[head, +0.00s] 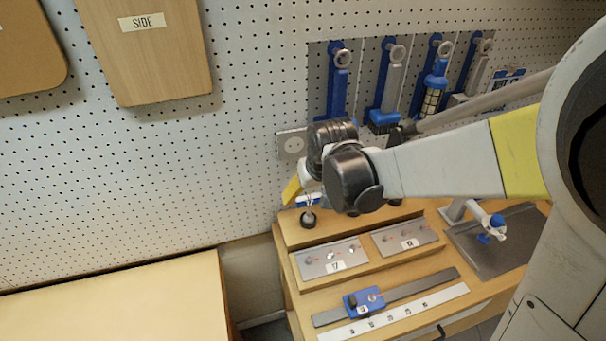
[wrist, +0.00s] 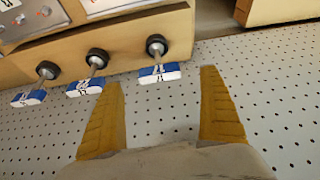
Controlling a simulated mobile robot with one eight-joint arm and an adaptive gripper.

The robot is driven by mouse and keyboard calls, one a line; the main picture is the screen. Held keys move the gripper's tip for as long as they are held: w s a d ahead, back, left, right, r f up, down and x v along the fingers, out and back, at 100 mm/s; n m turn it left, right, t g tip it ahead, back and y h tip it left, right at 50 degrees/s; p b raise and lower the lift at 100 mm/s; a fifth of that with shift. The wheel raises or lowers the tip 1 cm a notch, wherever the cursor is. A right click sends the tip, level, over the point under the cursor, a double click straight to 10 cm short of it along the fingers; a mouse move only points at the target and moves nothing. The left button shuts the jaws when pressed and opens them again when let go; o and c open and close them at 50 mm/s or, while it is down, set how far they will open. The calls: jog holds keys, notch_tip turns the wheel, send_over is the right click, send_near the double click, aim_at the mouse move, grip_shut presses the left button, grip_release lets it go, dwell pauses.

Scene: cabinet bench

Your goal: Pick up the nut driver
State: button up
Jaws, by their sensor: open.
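Three T-handled drivers with blue-and-white labelled grips show in the wrist view: a right one (wrist: 160,73), a middle one (wrist: 86,87) and a left one (wrist: 28,98). Each has a thin shaft and a black round collar at the wooden step. I cannot tell which is the nut driver; the labels are too small to read surely. My gripper (wrist: 161,76) is open and empty, with the right driver's handle appearing between its yellow fingertips. In the head view, my gripper's yellow finger (head: 292,190) is beside one blue handle (head: 310,200); my arm hides the others.
The pegboard (head: 130,180) rises close behind the step. Labelled metal plates (head: 332,258) lie in front, then a blue slider on a dark rail (head: 364,301) and a ruler (head: 395,312). Blue tools (head: 338,80) hang above. A bare wooden surface (head: 120,305) is at left.

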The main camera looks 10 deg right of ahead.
aim_at(309, 198)
jog(key=b+x, duration=0.2)
jog(key=x, duration=0.3)
jog(key=shift+w+f, duration=0.25)
jog(key=shift+w, duration=0.05)
jog(key=c, duration=1.4)
